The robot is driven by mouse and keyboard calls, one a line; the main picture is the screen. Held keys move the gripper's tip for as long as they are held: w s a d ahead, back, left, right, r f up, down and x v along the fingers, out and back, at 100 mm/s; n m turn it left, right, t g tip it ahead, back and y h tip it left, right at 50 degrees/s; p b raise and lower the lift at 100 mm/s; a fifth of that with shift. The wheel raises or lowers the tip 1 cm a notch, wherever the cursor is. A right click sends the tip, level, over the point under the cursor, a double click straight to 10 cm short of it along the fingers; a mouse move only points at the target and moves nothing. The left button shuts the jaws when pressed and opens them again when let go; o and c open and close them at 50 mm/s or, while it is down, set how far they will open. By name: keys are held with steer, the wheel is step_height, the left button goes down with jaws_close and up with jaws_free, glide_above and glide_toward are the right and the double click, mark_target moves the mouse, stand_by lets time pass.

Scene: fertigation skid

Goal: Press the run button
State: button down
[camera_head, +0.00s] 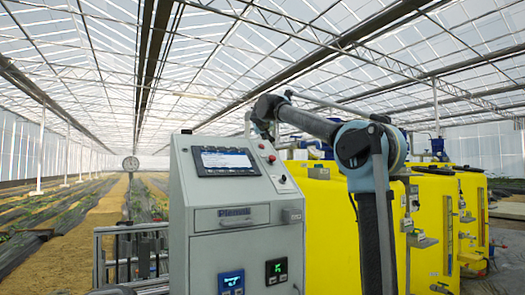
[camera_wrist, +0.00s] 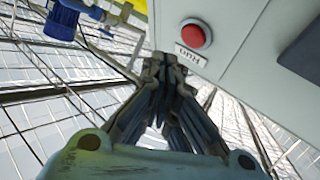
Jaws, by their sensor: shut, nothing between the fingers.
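A grey control cabinet (camera_head: 240,235) stands in the middle of the head view. In the wrist view a round red button (camera_wrist: 195,34) sits on the pale panel, with a small label (camera_wrist: 190,54) whose lettering is turned over and hard to read. My gripper (camera_wrist: 165,62) is shut and empty, its tips beside the label near the panel's edge. Contact with the panel cannot be told. In the head view the gripper is not clearly visible.
A dark touchscreen (camera_head: 227,161) is on the cabinet's left side. Yellow tanks (camera_head: 335,225) with valves stand to the right. A blue fitting (camera_wrist: 65,17) shows at the wrist view's top left. Crop rows and straw paths lie at left, and metal rails beside the cabinet.

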steer(key=shift+w+a+f, duration=0.4)
steer(key=shift+w+f, duration=0.2)
steer(key=shift+f, duration=0.2)
steer(key=shift+w+a+f, duration=0.3)
steer(key=shift+w+f, duration=0.05)
steer(key=shift+f, duration=0.15)
stand_by(1.9)
steer(key=shift+r, duration=0.1)
steer(key=shift+s+d+r, duration=0.3)
steer(key=shift+s+r, duration=0.1)
steer(key=shift+r, duration=0.1)
steer(key=shift+s+r, duration=0.1)
stand_by(0.3)
steer(key=s+r, duration=0.1)
steer(key=d+r, duration=0.1)
steer(key=s+d+r, duration=0.1)
steer(key=shift+s+r, duration=0.25)
steer(key=shift+s, duration=0.05)
stand_by(0.8)
